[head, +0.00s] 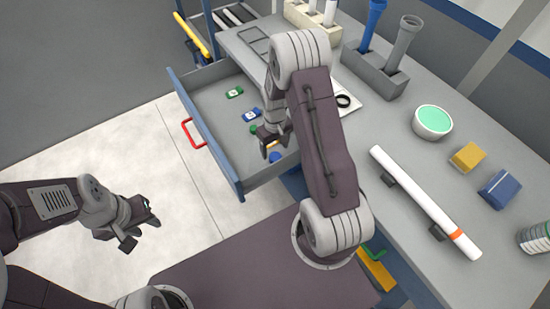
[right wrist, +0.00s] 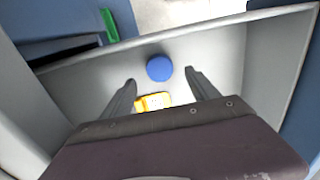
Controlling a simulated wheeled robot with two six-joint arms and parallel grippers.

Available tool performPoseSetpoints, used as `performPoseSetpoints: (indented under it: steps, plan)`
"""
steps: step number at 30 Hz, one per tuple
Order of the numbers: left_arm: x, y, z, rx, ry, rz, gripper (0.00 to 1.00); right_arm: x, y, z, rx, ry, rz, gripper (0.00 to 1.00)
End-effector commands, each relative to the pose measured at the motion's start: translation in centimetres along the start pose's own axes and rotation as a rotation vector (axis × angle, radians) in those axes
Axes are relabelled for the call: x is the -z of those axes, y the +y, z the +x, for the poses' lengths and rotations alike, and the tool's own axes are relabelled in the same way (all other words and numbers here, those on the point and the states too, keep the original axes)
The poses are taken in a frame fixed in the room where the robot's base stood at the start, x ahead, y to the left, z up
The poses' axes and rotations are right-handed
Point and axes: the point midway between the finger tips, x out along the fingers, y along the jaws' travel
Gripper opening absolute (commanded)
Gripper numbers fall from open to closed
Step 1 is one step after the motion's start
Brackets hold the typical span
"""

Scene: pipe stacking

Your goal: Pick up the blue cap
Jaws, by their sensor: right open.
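The blue cap (right wrist: 159,68) is a small round disc lying on the floor of the open drawer (head: 182,95). In the head view the cap (head: 275,157) shows only partly, just below my right gripper (head: 268,146). In the right wrist view my right gripper (right wrist: 160,88) is open, and the cap lies between and slightly beyond its fingertips. Nothing is held. A yellow piece (right wrist: 153,101) lies closer to the palm. My left gripper (head: 143,228) hangs over the floor at the left, away from the drawer; its finger gap is unclear.
The drawer also holds a green piece (head: 235,93), a blue piece (head: 252,115) and a green round piece (head: 254,129). Its walls stand close around my right gripper. On the bench are a white pipe (head: 425,201), a bowl (head: 432,121) and a grey holder (head: 375,70).

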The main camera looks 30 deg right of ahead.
Motion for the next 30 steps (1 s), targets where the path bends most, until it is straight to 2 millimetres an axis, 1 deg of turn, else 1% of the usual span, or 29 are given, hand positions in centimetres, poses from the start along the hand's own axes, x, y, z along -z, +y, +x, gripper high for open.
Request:
performPoseSetpoints:
  steps: [1,3,6,9,15,17,18,20,21,22,28,30]
  plan:
    - [0.0,0.0,0.4,0.000,0.000,0.000,0.36,-0.2,-0.1,1.1,0.001,-0.004,0.000,0.69]
    - [-0.1,0.0,0.8,0.000,0.000,0.000,0.36,-0.3,-0.1,2.6,0.001,-0.005,0.000,0.69]
    - [-0.1,0.0,1.0,0.000,0.000,0.000,0.36,-0.3,-0.1,4.1,0.001,-0.003,0.000,0.69]
    - [-0.1,0.0,1.1,0.000,0.000,0.000,0.36,-0.3,-0.1,4.8,0.001,-0.002,0.000,0.69]
    - [-0.1,0.0,1.0,0.000,0.000,0.000,0.36,-0.2,-0.1,4.7,0.000,-0.001,0.000,0.69]
    - [-0.1,0.0,1.0,0.000,0.000,0.000,0.36,-0.2,-0.1,4.7,0.000,-0.001,0.000,0.52]
    - [-0.1,0.0,1.0,0.000,0.000,0.000,0.36,-0.2,-0.1,4.7,0.000,-0.001,0.000,0.41]
    - [-0.1,0.0,1.0,0.000,0.000,0.000,0.36,-0.2,-0.1,4.7,0.000,-0.001,0.000,0.25]
    - [-0.1,0.0,1.0,0.000,0.000,0.000,0.36,-0.2,-0.1,4.7,0.000,-0.001,0.000,0.13]
    - [-0.1,0.0,1.0,0.000,0.000,0.000,0.36,-0.2,-0.1,4.7,0.000,-0.001,0.000,0.05]
    - [-0.1,0.0,1.0,0.000,0.000,0.000,0.36,-0.2,-0.1,4.7,0.000,-0.001,0.000,0.05]
    - [-0.1,0.0,0.8,0.000,0.000,0.000,0.36,-0.2,-0.1,4.2,0.000,0.001,0.000,0.05]
